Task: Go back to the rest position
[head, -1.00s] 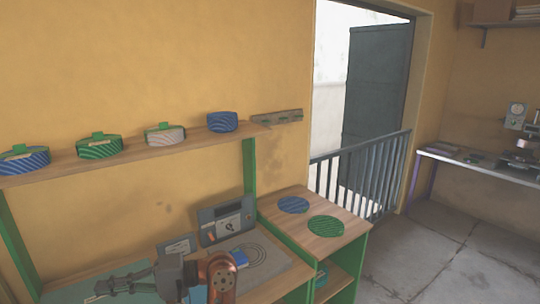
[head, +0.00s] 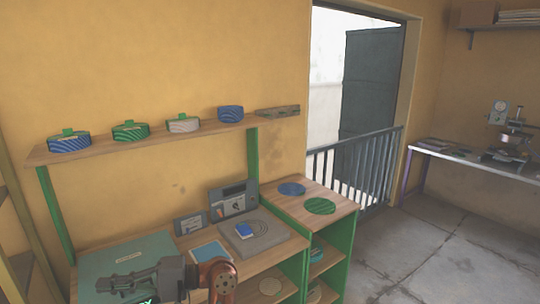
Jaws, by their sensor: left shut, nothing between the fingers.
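My left gripper (head: 122,283) is at the bottom left of the head view, above the front of the workbench. Its dark fingers point left, and they are shut and empty. An orange-brown joint of my arm shows to its right. The gripper touches no object that I can make out. It hides part of a green mat (head: 150,250) on the bench. My right gripper is not in view.
A wall shelf (head: 150,141) holds several round blue, green and grey containers. The bench carries a grey plate with circular grooves (head: 268,231), a blue block (head: 244,231) and a panel (head: 233,200). A side cabinet (head: 333,190) holds a blue disc (head: 291,189) and a green disc (head: 320,206). Floor at right is clear.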

